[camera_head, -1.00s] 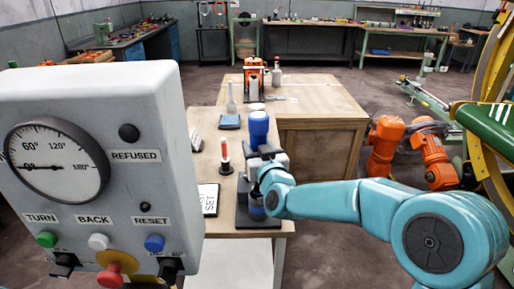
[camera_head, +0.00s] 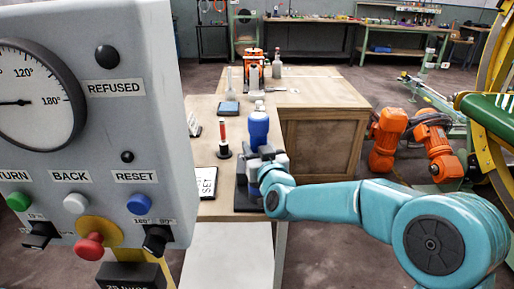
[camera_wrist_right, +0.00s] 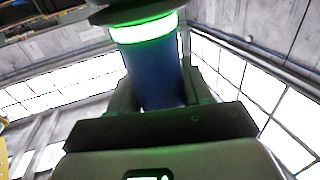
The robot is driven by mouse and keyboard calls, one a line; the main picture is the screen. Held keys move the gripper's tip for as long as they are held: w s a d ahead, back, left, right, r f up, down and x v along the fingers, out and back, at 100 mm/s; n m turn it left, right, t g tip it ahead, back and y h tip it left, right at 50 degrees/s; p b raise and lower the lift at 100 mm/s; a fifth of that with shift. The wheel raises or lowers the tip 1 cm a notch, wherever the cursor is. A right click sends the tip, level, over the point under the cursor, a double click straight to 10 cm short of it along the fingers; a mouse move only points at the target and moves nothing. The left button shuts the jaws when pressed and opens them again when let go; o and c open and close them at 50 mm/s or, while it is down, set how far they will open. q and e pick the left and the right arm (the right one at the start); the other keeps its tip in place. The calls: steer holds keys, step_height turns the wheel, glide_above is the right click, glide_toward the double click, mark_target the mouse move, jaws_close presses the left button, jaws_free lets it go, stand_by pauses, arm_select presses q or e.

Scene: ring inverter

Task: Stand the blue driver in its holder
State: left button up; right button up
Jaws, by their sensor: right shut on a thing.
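The blue driver (camera_head: 257,128) stands upright in the head view, its blue body rising above my right gripper (camera_head: 264,165). My right gripper is shut on it. In the right wrist view the driver's dark blue body (camera_wrist_right: 153,75) is between the fingers of my gripper (camera_wrist_right: 160,95), with a glowing green-white ring and a dark disc at its upper end. A dark base (camera_head: 243,197) lies on the bench below the gripper; the gripper hides much of it. Whether the driver's lower end sits in a holder there, I cannot tell. My left gripper is out of view.
A grey control panel (camera_head: 110,140) with a dial and buttons fills the left. A red-and-white tool in a dark stand (camera_head: 223,138) and a white sign (camera_head: 207,182) are on the bench left of the driver. An orange machine (camera_head: 387,138) stands right of the bench.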

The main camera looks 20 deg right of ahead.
steer(key=shift+f+b, duration=0.1)
steer(key=shift+b, duration=0.3)
stand_by(0.4)
steer(key=o, duration=1.2)
steer(key=shift+o, duration=0.4)
steer(key=shift+f, duration=0.25)
steer(key=s+b, duration=0.1)
steer(key=s, duration=1.5)
steer(key=shift+s+r, duration=0.15)
steer(key=shift+s, duration=0.05)
